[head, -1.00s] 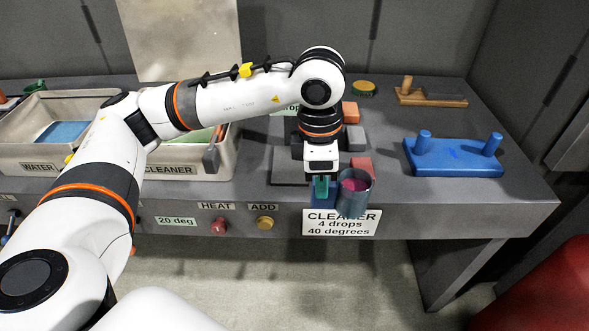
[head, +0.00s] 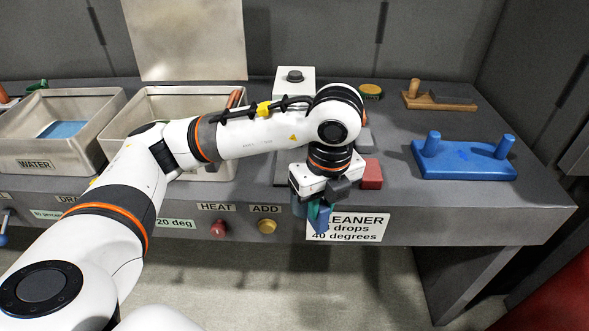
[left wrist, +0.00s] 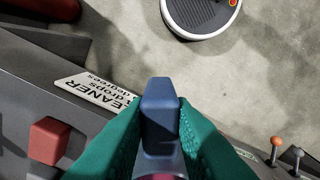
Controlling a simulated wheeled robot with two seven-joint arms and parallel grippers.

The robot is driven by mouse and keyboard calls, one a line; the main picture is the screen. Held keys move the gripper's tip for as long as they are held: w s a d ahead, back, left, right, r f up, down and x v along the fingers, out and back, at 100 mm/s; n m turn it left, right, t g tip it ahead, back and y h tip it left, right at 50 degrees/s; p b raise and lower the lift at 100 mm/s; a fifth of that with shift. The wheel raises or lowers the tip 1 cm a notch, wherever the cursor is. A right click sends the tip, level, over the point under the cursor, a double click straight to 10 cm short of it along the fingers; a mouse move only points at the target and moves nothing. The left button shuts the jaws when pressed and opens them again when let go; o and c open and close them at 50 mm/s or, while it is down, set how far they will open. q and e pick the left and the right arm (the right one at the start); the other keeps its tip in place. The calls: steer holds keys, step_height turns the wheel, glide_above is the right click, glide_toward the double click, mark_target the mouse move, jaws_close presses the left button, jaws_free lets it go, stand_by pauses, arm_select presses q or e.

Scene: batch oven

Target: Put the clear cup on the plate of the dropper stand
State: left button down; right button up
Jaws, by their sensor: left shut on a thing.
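My left gripper (head: 318,212) is shut at the table's front edge. In the left wrist view its green fingers (left wrist: 160,140) close on the blue handle (left wrist: 160,115) of the cup. A little pink shows at the bottom edge there. The dropper stand (head: 295,84) seems to be the white housing with a dark knob behind my arm. Its grey plate (head: 281,172) is partly covered by my wrist. My right gripper is not in view.
A red block (head: 371,174) lies just right of the gripper. A blue base with two pegs (head: 465,158) stands further right. Bins (head: 113,95) stand at the left. Red (head: 219,228) and yellow (head: 266,226) knobs and the CLEANER sign (head: 350,228) line the front.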

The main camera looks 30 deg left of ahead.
arm_select(q)
steer(key=n, duration=0.1)
steer(key=f+n, duration=0.1)
steer(key=n, duration=0.1)
steer(key=shift+w+a+r, duration=0.1)
steer(key=shift+w+a, duration=0.1)
steer(key=w+a+f+p, duration=0.1)
steer(key=w+a, duration=0.2)
steer(key=w, duration=0.2)
steer(key=w+a+f+p, duration=0.1)
steer(key=w+a+p, duration=0.1)
steer(key=w+a, duration=0.1)
steer(key=w+a+f+p, duration=0.1)
steer(key=w+a, duration=0.2)
steer(key=w, duration=0.3)
steer(key=shift+w+f+p, duration=0.2)
steer(key=shift+w+p, duration=0.15)
steer(key=shift+p, duration=0.05)
steer(key=shift+f, duration=0.15)
steer(key=shift+f, duration=0.1)
steer(key=c, duration=1.3)
jaws_free()
steer(key=shift+o, duration=0.2)
